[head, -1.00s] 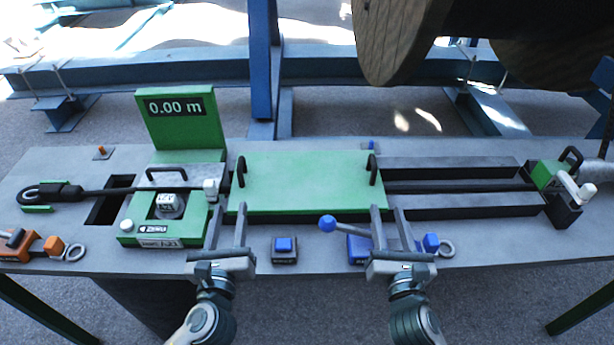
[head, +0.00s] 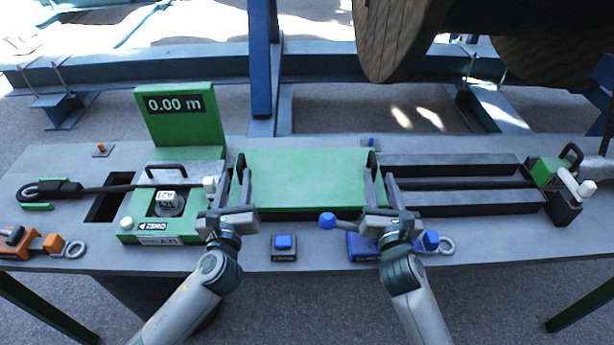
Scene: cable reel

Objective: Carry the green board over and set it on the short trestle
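The green board (head: 305,170) lies flat at the middle of the grey bench, with a dark upright handle near each end. My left gripper (head: 234,172) is open at the board's left end, its fingers close to the left handle and partly covering it. My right gripper (head: 379,168) is open at the right end, its fingers close to the right handle. Neither gripper visibly closes on a handle. I cannot pick out a short trestle in this view.
Left of the board stands a green metering unit (head: 180,113) reading 0.00 m. Dark rails (head: 455,162) run to its right. A blue-knobbed lever (head: 327,220) and a blue button (head: 284,243) sit in front. A wooden reel (head: 395,40) hangs behind the bench.

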